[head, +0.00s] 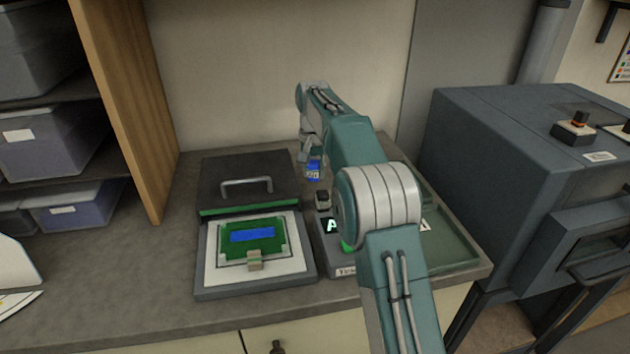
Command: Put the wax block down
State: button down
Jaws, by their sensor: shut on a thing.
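My gripper (308,153) is above the back of the counter, to the right of the open dark case. It is shut on a small blue block with a pale label (313,170), taken to be the wax block. The block hangs below the fingers, and its gap to the surface behind is hard to judge. My arm hides part of the area to the right of it.
The open case has a pale work plate (209,262) with a green and blue panel and a small beige block (254,260). A small dark object (322,201) stands below the held block. A green tray (455,243) lies right. A large dark machine (490,150) stands farther right.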

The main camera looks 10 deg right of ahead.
aim_at(315, 181)
jog(key=f, duration=0.3)
jog(key=shift+w+d+f, duration=0.1)
jog(key=shift+w+f, duration=0.05)
jog(key=shift+w, duration=0.05)
jog(key=shift+d+f, duration=0.2)
jog(key=shift+d, duration=0.25)
jog(key=shift+c, duration=2.4)
grip_release()
jog(key=shift+a, duration=0.15)
jog(key=shift+o, duration=0.5)
jog(key=shift+a, duration=0.3)
